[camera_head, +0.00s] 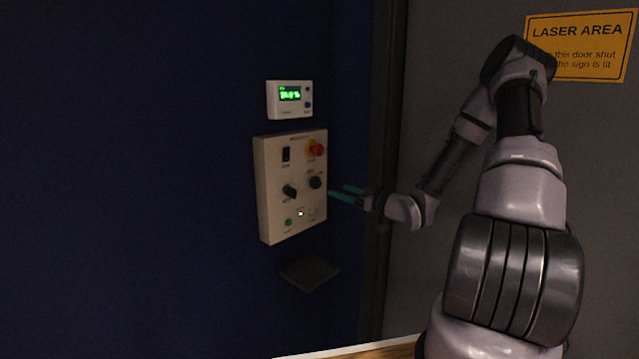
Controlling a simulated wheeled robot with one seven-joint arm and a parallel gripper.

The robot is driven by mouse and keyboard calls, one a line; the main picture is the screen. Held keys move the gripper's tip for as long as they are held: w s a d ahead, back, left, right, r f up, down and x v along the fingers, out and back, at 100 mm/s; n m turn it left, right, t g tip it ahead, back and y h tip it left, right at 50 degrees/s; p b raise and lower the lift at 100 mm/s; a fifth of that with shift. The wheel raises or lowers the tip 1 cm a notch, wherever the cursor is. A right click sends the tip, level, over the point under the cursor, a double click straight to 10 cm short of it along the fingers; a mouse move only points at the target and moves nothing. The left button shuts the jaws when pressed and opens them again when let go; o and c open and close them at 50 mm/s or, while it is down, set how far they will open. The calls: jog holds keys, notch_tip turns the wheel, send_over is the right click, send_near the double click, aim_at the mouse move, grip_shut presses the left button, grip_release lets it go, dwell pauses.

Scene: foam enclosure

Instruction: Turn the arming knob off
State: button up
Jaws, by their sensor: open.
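A cream control panel (268,205) is mounted on the dark blue wall. It carries two black knobs, a left one (290,191) and a right one (316,182); their labels are too small to read, so I cannot tell which is the arming knob. My gripper (345,193) is open, with its teal fingers pointing left toward the panel's right edge. It is close to the right knob in the picture, with nothing seen between the fingers. I cannot tell the exact gap in depth.
The panel also has a black rocker switch (286,154), a red mushroom button (317,149), a green button (289,222) and a small lit light (300,213). A display box (289,100) hangs above. A small dark shelf (310,273) juts out below. A yellow laser sign (590,45) is at right.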

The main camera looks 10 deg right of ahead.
aim_at(318, 184)
jog(key=x, duration=1)
grip_shut()
